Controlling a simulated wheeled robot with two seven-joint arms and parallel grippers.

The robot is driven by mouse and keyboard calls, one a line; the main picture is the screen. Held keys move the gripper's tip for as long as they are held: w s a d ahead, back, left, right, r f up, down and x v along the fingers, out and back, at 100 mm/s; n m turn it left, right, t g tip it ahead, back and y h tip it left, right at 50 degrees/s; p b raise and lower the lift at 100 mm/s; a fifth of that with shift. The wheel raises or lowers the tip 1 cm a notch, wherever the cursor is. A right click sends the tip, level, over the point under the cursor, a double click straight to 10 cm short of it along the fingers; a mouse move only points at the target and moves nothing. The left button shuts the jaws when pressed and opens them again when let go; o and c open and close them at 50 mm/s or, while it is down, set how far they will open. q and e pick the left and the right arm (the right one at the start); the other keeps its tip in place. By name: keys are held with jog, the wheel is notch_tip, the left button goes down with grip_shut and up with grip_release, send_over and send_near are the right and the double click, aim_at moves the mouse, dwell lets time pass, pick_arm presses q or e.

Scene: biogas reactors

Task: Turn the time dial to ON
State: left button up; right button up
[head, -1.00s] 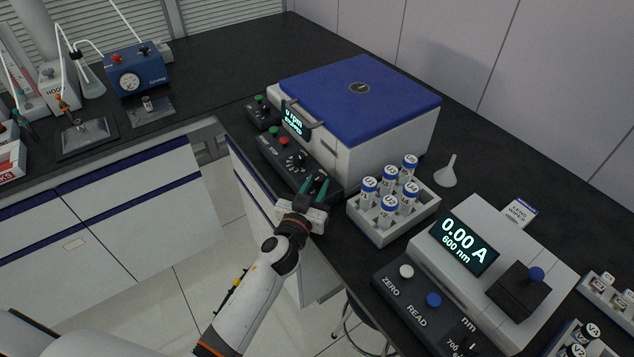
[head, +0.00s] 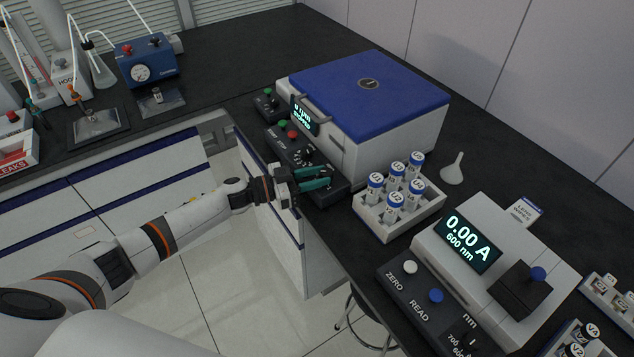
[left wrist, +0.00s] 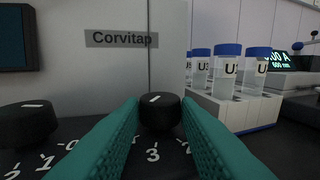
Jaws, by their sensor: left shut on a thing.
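The time dial (left wrist: 160,113) is a black round knob with a white mark on top, at the near right end of the centrifuge's control panel (head: 312,160). In the left wrist view, numbers including a 3 are printed around it; no ON mark is readable. My left gripper (head: 329,177) is shut on this dial, one green finger on each side. In the head view, the fingers largely hide the dial. Another black dial (left wrist: 28,123) sits to its left, clear of the fingers. My right gripper is not in view.
The blue-lidded centrifuge (head: 368,90) stands behind the panel. A rack of blue-capped tubes (head: 400,232) stands close to the right of the gripper. A photometer (head: 505,245) is further right. Green and red buttons sit at the panel's far end.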

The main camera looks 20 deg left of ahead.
pick_arm(q)
jog(key=shift+w+a+m+g+h+b, duration=0.1)
jog(key=shift+m+g+h+b, duration=0.3)
jog(key=shift+g, duration=0.1)
jog(key=shift+w+a+m+g+h+b, duration=0.1)
jog(key=shift+m+g+h+b, duration=0.2)
jog(key=shift+m+g, duration=0.15)
jog(key=o, duration=1)
jog(key=shift+d, duration=0.1)
jog(key=b+v, duration=0.2)
jog(key=v, duration=1)
jog(key=shift+b, duration=0.4)
